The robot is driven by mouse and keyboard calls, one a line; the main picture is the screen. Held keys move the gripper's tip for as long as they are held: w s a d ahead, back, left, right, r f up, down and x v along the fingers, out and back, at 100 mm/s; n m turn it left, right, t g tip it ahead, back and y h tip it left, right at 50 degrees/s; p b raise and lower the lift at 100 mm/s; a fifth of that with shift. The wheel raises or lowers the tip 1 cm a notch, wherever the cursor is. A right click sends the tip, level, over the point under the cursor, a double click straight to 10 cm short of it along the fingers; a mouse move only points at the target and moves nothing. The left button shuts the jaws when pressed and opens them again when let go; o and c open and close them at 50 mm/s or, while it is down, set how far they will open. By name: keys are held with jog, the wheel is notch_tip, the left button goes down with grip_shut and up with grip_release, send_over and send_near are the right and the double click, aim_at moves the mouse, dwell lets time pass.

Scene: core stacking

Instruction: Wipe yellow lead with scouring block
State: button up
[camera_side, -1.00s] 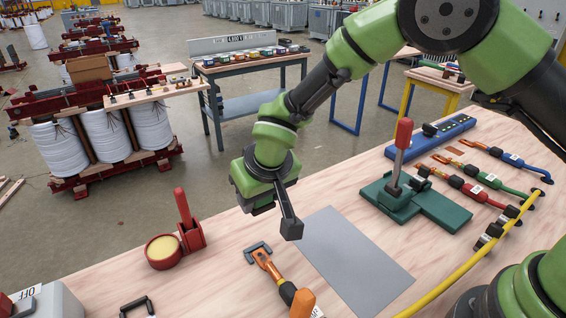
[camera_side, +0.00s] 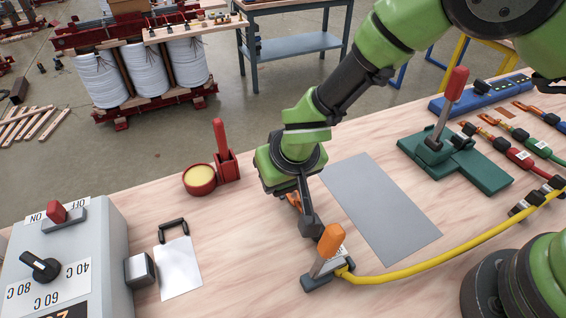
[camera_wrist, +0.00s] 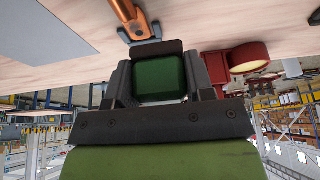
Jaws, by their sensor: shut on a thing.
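My gripper (camera_side: 312,226) is low over the wooden bench in the side view, its dark fingers in front of the lead's copper end. In the wrist view the gripper (camera_wrist: 160,82) is shut on a green block, which I take for the scouring block (camera_wrist: 160,75). The yellow lead (camera_side: 430,256) curves across the bench to a clamp with an orange handle (camera_side: 330,240). Its copper end (camera_side: 293,200) is mostly hidden by the gripper in the side view. In the wrist view the copper end (camera_wrist: 128,14) lies just beyond the block; contact cannot be told.
A grey sheet (camera_side: 380,210) lies right of the gripper. A green fixture with a red lever (camera_side: 452,105) and other leads (camera_side: 520,150) are farther right. A red pot of pale paste (camera_side: 200,178) stands left. A grey control box (camera_side: 65,265) and white sheet (camera_side: 180,268) are front left.

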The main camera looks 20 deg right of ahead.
aim_at(282, 189)
notch_tip(282, 189, down, 3)
jog(key=shift+f, duration=0.1)
jog(key=shift+d, duration=0.4)
jog(key=shift+c, duration=0.4)
jog(key=shift+d, duration=1.5)
jog(key=shift+a, duration=2)
jog(key=shift+d+r, duration=0.1)
jog(key=shift+r, duration=4)
